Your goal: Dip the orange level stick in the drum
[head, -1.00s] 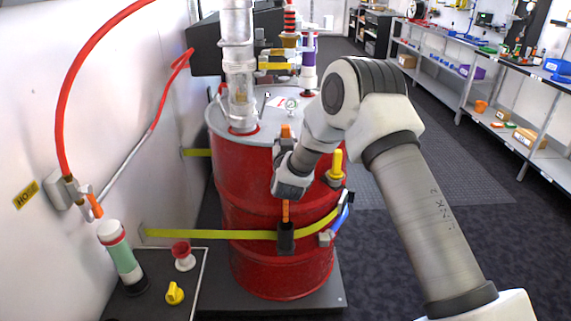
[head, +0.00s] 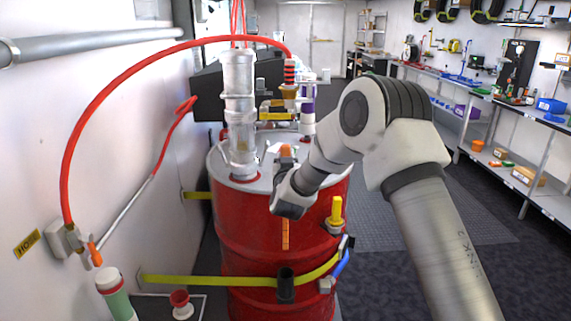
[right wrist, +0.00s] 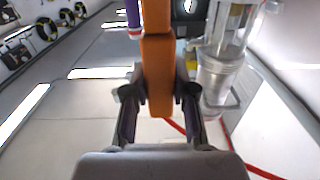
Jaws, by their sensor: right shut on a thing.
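The orange level stick (head: 285,232) hangs upright in front of the red drum (head: 250,235). Its lower end is clear of the black holder (head: 286,285) on the yellow strap. My right gripper (head: 284,170) is shut on the stick near its top, at about the height of the drum's lid (head: 260,183). In the right wrist view the stick (right wrist: 157,70) runs between the two dark fingers. The lid's far part is partly hidden by the clear column and fittings. My left gripper is not in view.
A clear column (head: 239,120) stands on the lid's left part. A red hose (head: 110,95) arches from the wall to a striped fitting (head: 290,75). A yellow-handled part (head: 336,212) sits at the drum's right side. Shelves stand far right, with open floor before them.

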